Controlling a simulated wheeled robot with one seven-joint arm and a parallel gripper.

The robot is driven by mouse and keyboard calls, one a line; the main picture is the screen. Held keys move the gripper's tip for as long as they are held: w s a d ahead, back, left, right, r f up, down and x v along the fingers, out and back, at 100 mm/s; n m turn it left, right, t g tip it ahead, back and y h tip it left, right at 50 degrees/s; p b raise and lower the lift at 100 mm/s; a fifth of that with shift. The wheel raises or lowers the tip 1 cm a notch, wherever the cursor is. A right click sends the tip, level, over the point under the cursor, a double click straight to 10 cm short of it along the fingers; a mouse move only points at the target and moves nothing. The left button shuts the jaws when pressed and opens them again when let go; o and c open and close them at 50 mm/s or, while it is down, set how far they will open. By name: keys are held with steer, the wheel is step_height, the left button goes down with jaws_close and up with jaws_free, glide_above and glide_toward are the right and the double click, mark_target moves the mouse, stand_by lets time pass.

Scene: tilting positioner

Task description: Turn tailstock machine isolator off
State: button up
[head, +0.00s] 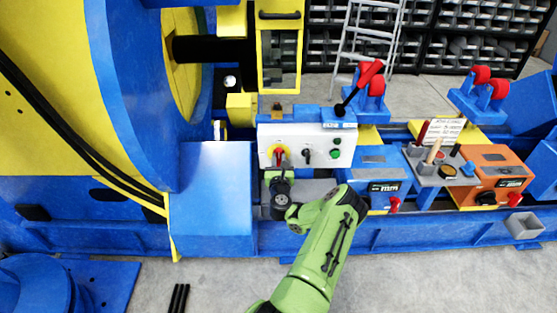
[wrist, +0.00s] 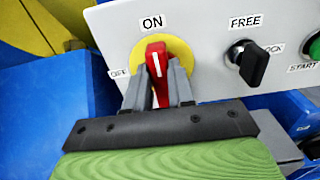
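The isolator (wrist: 155,60) is a red rotary handle on a yellow disc, on a light grey control panel (head: 345,142). Its white line points up at the ON label; OFF is lettered to its left. The red handle also shows in the head view (head: 278,151). My gripper (wrist: 160,85) is in front of the handle with one grey finger on each side of it. The fingers look close to the handle's sides, but I cannot tell whether they press on it.
A black key switch (wrist: 252,63) marked FREE and LOCK sits right of the isolator, with a green START button (wrist: 315,46) beyond it. A red-knobbed lever (head: 360,87) rises above the panel. A blue box (head: 225,195) stands close on the left.

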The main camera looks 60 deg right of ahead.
jaws_close()
steer(key=shift+n, duration=0.3)
steer(key=n, duration=0.3)
steer(key=shift+w+a+n, duration=0.1)
steer(key=shift+w+n, duration=0.1)
steer(key=shift+n, duration=0.1)
steer(key=shift+w+a+f+n+b, duration=0.15)
steer(key=shift+n+b, duration=0.7)
steer(key=shift+n, duration=1.4)
steer(key=shift+w+f+n+b, duration=0.1)
steer(key=shift+f+n+b, duration=0.2)
steer(key=shift+n+b, duration=1.3)
steer(key=shift+w+a+f+n+b, duration=0.1)
steer(key=shift+f+n+b, duration=0.1)
steer(key=shift+n, duration=2.75)
